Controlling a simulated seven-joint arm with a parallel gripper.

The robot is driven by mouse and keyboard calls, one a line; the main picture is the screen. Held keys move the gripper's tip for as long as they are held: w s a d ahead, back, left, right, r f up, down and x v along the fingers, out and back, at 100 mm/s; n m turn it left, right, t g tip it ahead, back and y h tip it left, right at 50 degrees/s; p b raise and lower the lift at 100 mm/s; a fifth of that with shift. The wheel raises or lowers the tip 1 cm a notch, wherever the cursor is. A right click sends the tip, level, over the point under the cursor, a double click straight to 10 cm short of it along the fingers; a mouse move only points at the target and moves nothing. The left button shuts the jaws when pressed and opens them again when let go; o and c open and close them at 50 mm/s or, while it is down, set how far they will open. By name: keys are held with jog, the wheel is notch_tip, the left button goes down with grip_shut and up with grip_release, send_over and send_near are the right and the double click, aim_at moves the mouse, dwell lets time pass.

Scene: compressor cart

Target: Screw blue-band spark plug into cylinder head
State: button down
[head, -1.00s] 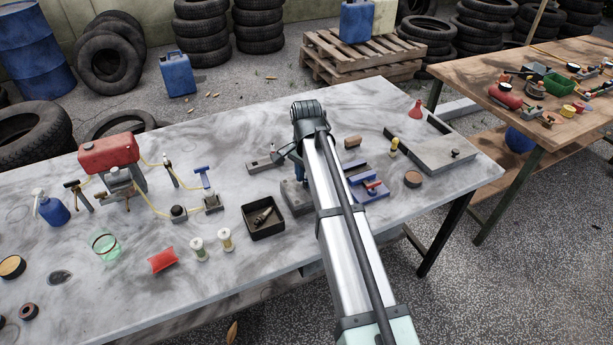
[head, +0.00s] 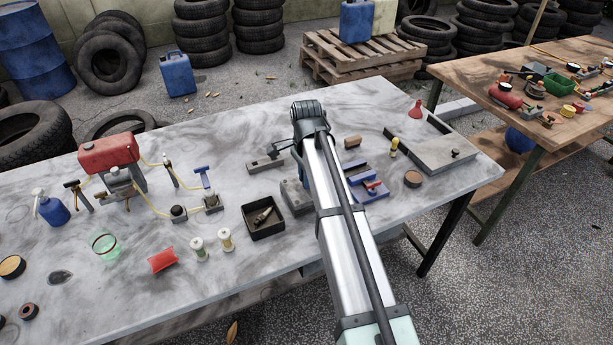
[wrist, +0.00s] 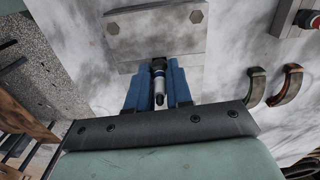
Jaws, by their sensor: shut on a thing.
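My gripper (wrist: 158,88) is shut on a spark plug (wrist: 159,84) in the wrist view, with a blue finger on each side of it. The grey cylinder head (wrist: 130,52), a block with hex bolts, lies just beyond the plug's far end. I cannot tell whether the plug sits in a hole. In the head view the cylinder head (head: 296,196) shows beside my arm, which hides the plug and most of the gripper.
A black tray (head: 250,233) with a dark plug-like part (head: 263,216) stands left of the cylinder head. A blue fixture (head: 371,194) with a red part is on the right. The table's front middle is clear.

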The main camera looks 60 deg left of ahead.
jog(key=shift+m, duration=0.5)
jog(key=m, duration=0.4)
dwell(0.4)
jog(key=m, duration=0.4)
jog(key=shift+m, duration=0.4)
jog(key=m, duration=0.4)
jog(key=shift+m, duration=0.3)
